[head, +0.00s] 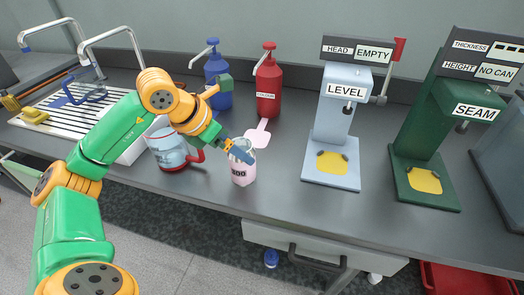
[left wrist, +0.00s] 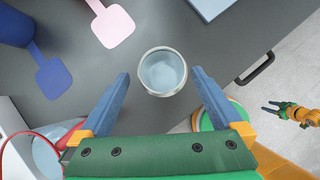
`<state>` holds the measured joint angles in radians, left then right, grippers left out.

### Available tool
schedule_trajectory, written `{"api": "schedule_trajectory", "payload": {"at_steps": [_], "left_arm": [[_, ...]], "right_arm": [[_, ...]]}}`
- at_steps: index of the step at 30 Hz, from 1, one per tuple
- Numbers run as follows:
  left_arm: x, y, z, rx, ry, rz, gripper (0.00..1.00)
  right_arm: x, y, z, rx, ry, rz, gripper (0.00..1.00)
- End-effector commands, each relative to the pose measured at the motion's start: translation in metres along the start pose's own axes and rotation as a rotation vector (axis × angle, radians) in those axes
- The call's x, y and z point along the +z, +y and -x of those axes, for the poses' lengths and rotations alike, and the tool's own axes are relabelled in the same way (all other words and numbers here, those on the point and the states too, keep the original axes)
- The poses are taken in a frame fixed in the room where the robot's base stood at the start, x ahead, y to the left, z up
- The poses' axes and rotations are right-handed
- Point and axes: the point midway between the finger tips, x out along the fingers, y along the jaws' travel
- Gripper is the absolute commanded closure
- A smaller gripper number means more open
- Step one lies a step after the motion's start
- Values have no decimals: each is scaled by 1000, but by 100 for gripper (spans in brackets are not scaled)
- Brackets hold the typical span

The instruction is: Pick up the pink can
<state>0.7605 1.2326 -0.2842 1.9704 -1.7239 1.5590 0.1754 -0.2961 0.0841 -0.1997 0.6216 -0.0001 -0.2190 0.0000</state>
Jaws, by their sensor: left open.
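The pink can (head: 243,174) stands upright on the dark counter near its front edge, with a dark printed label. In the left wrist view the can (left wrist: 162,72) shows from above as a round open rim with a pale bluish inside. My left gripper (head: 239,152) is open above and at the can's upper part in the head view. In the left wrist view its blue fingers (left wrist: 161,76) lie on either side of the can with gaps. My right gripper (left wrist: 270,107) shows small at the right of the left wrist view, over the floor, its fingers apart and empty.
A clear jug (head: 168,152) with a red handle stands left of the can. A red dispenser (head: 268,90) and blue dispenser (head: 217,75) stand behind, with a pink paddle-shaped piece (head: 258,135). The grey LEVEL machine (head: 335,155) and green SEAM machine (head: 412,150) stand right.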

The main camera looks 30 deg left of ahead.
Motion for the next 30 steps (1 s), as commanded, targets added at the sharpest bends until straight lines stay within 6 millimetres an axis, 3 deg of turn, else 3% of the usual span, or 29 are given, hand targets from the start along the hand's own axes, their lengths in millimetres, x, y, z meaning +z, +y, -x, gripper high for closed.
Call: {"api": "schedule_trajectory", "payload": {"at_steps": [5,15,22,30], "left_arm": [[-1,1,-10,5,9,3,0],[-2,-3,-67,3,6,3,0],[-2,-3,-71,6,4,1,0],[-2,-3,-70,6,4,1,73]], "right_arm": [[2,0,2,-1,-4,0,50],[2,-4,11,-6,-8,-2,50],[2,-5,11,-8,-7,-3,50],[2,-5,11,-8,-6,-2,50]]}}
